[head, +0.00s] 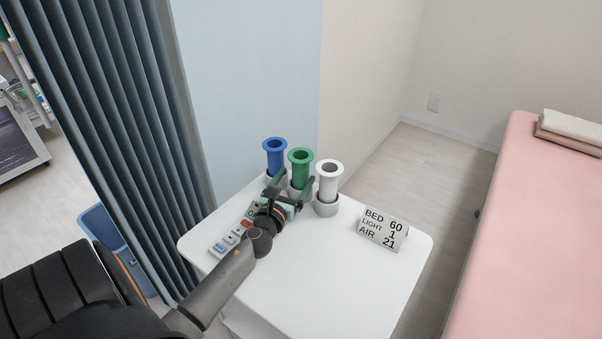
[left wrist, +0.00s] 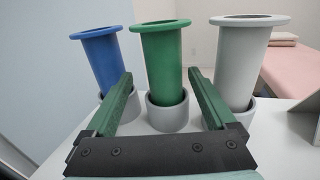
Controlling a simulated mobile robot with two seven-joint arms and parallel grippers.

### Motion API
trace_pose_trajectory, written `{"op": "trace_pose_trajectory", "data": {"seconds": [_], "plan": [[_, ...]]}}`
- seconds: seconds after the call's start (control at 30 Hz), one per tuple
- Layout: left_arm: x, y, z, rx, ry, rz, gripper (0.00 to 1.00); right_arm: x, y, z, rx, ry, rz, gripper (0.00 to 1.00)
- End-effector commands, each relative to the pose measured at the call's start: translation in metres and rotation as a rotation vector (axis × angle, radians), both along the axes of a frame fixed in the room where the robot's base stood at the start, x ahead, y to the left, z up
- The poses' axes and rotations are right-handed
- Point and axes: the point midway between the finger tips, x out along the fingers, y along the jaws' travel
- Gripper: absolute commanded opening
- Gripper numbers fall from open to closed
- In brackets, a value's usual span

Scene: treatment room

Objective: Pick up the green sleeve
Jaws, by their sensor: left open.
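The green sleeve (head: 300,166) is a flanged tube standing upright on the white table, between a blue sleeve (head: 275,155) and a white sleeve (head: 329,177). In the left wrist view the green sleeve (left wrist: 163,65) stands in a grey ring holder (left wrist: 168,115). My left gripper (head: 291,188) is open, with its fingers to either side of the green sleeve's lower part. In the left wrist view its fingers (left wrist: 165,95) appear left and right of the green sleeve, with a gap on each side. I cannot tell whether they reach fully around it. My right gripper is not in view.
The white table (head: 330,270) has free room at its front. A sign (head: 384,228) reading BED 60, LIGHT 1, AIR 21 stands on the right. A remote-like panel (head: 222,246) lies left of my gripper. A pink bed (head: 545,230) is at right, a grey curtain (head: 110,110) at left.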

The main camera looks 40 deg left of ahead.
Motion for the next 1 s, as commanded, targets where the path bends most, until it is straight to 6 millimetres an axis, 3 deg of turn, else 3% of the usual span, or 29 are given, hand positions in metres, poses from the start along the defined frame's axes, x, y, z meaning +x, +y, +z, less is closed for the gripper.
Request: {"op": "trace_pose_trajectory", "data": {"seconds": [0.23,0.53,0.87,1.0], "plan": [[0.015,0.005,0.001,-0.001,-0.001,0.001,0.89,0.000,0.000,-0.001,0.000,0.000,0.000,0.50],[0.052,0.014,0.001,0.000,-0.001,0.001,0.89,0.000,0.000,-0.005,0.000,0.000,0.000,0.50],[0.059,0.017,0.002,0.000,0.000,0.000,0.89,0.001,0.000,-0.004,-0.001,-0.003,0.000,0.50],[0.059,0.017,0.002,0.000,0.000,0.000,0.77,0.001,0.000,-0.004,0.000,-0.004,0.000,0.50]]}}
